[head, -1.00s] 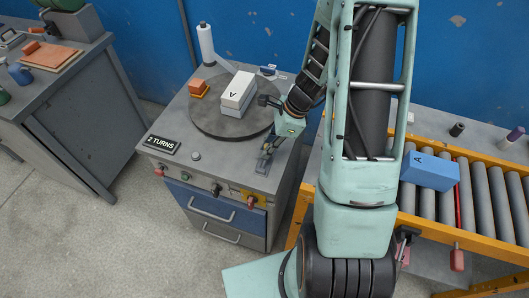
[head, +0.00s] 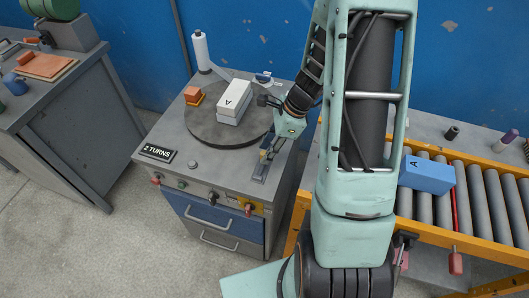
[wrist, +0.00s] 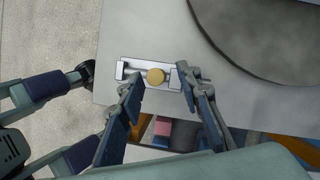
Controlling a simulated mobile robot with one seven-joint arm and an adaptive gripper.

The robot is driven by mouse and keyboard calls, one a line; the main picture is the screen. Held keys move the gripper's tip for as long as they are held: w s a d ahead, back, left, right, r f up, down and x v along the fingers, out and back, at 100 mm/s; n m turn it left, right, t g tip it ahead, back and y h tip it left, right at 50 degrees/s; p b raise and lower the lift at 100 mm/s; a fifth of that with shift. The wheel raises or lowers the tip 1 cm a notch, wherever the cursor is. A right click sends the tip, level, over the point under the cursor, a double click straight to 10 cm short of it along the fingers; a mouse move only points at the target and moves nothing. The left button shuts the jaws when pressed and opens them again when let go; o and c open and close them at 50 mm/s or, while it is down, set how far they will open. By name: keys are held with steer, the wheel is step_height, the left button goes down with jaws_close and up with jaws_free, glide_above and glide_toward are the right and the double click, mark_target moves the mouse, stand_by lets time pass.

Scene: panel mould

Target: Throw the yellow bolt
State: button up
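The yellow bolt shows in the wrist view as a round yellow knob (wrist: 156,76) on a pale metal slide plate (wrist: 128,67). The plate lies on the grey cabinet top, and its right end is partly behind a finger. In the head view the plate (head: 259,172) sits near the cabinet's front right corner. My gripper (wrist: 159,73) is open above it, one finger on each side of the knob in the wrist view. I see no clear contact, and the height gap cannot be told. My gripper also shows in the head view (head: 268,147), partly hiding the bolt.
A round turntable (head: 207,132) carries a white block (head: 234,91) and a small orange block (head: 192,94). A "2 TURNS" sign (head: 158,152) stands at the front left. Right is a roller conveyor (head: 480,195) with a blue block (head: 427,176). A workbench (head: 60,100) stands left.

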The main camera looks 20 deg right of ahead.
steer(key=v, duration=0.9)
steer(key=shift+d+r, duration=0.25)
steer(key=shift+r, duration=0.05)
